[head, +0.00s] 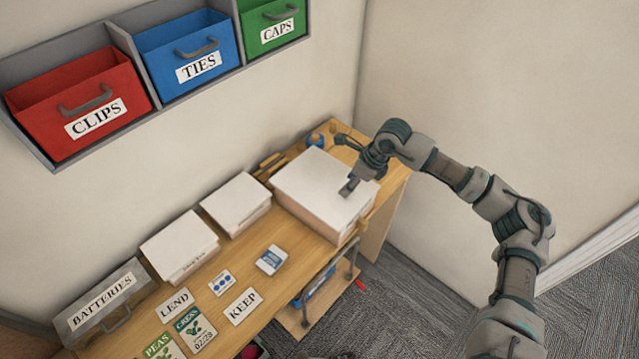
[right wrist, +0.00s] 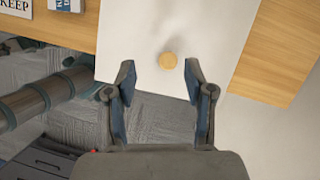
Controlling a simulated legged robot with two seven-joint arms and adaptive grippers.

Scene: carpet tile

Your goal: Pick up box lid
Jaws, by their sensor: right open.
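A white box (head: 308,200) with a flat white lid (head: 312,180) stands at the right end of the wooden desk. In the right wrist view the white surface (right wrist: 215,30) bears a round wooden knob (right wrist: 168,60). My right gripper (head: 345,163) is over the box in the head view, with its fingers spread. In the right wrist view the open gripper (right wrist: 160,74) has its fingertips on either side of the knob, apart from it, with nothing held. I cannot tell its height above the lid. My left gripper is not in view.
Two white stacks (head: 180,246) (head: 236,203) stand left of the box. A grey BATTERIES bin (head: 103,300), LEND and KEEP cards, seed packets (head: 194,327) and a blue-white pack (head: 271,260) are on the desk (head: 240,255). Red, blue and green bins hang on the wall.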

